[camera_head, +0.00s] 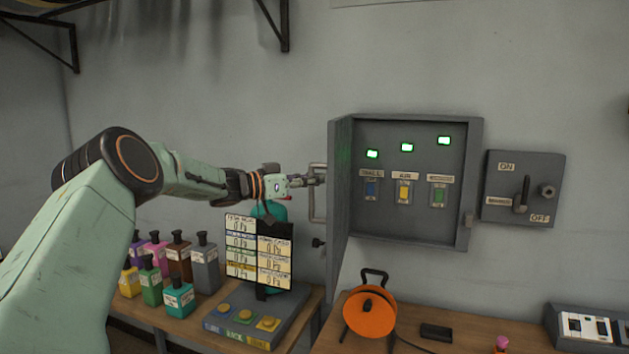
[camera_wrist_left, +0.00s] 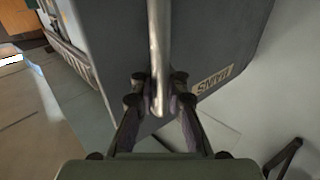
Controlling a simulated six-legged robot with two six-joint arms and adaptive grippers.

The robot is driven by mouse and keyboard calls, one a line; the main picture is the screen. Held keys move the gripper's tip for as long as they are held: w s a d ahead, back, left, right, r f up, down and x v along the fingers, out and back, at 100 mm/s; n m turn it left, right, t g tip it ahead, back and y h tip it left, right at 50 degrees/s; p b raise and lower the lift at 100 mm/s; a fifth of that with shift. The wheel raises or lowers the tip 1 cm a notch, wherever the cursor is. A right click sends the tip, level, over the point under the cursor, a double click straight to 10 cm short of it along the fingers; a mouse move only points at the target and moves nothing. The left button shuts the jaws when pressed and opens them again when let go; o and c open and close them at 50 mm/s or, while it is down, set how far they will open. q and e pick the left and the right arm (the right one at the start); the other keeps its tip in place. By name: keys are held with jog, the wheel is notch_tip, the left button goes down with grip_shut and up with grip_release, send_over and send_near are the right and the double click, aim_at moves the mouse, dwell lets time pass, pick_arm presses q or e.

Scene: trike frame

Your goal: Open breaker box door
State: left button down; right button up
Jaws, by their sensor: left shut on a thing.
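The grey breaker box (camera_head: 410,225) is on the wall, and its door (camera_head: 341,200) stands swung open to the left, seen nearly edge-on. Inside are blue, yellow and green switches under lit green lamps. The door's metal handle (camera_head: 313,205) is on the door's outer face, on its left side in the head view. My left gripper (camera_head: 316,178) is shut on the handle. In the left wrist view the handle bar (camera_wrist_left: 159,60) runs between the fingers, with the door's outer face (camera_wrist_left: 110,50) and a label behind it. My right gripper is not in view.
A grey ON/OFF lever box (camera_head: 522,188) is right of the breaker box. Below are wooden tables with an orange cable reel (camera_head: 370,312), several coloured bottles (camera_head: 178,258), a button panel (camera_head: 258,318) and a price board (camera_head: 258,250). The wall left of the door is mostly bare.

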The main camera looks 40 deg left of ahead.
pick_arm(q)
jog(key=shift+s+f, duration=0.1)
jog(key=shift+f, duration=0.15)
jog(key=c, duration=1.7)
grip_release()
jog(key=shift+r, duration=0.1)
jog(key=o, duration=0.4)
jog(key=shift+s+r, duration=0.3)
jog(key=shift+s, duration=0.05)
jog(key=shift+c, duration=0.2)
jog(key=shift+w+f, duration=0.15)
jog(key=shift+w, duration=0.15)
jog(key=shift+a, duration=0.2)
jog(key=v, duration=1.2)
jog(key=shift+d, duration=0.15)
